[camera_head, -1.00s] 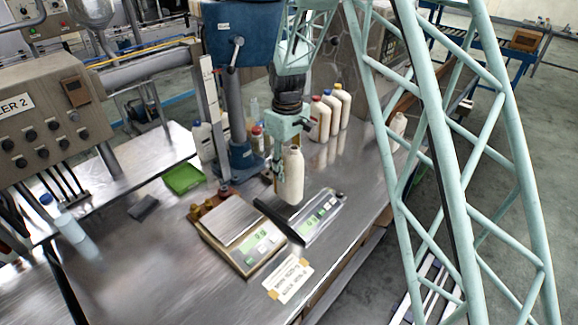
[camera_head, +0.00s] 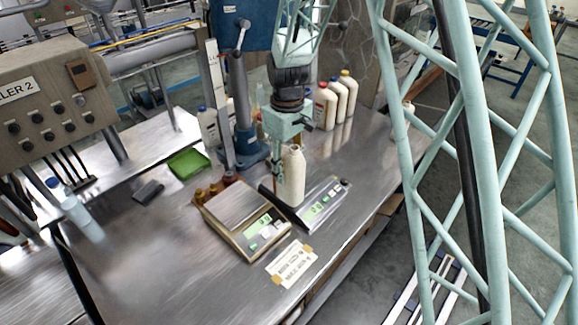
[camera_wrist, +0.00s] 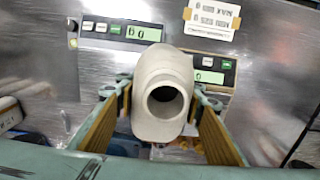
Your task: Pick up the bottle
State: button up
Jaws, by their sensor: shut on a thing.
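A cream, capless bottle (camera_head: 291,176) is upright at the right-hand scale (camera_head: 318,204) in the head view. My gripper (camera_head: 280,150) is shut on it from above and to the left. In the wrist view the bottle (camera_wrist: 162,95) sits between my two finger pads (camera_wrist: 160,125), its round open mouth facing the camera. Whether the bottle's base touches the scale or hangs just above it, I cannot tell.
A second scale (camera_head: 240,205) stands just left, with small brown bottles behind it. Several capped cream bottles (camera_head: 337,102) stand at the back. A green tray (camera_head: 188,163) and a clear blue-capped bottle (camera_head: 74,208) are left. The front table is mostly clear.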

jog(key=shift+s+a+r, duration=0.15)
jog(key=shift+s+a, duration=0.05)
jog(key=shift+s, duration=1)
jog(key=shift+s+a, duration=0.1)
dwell(0.4)
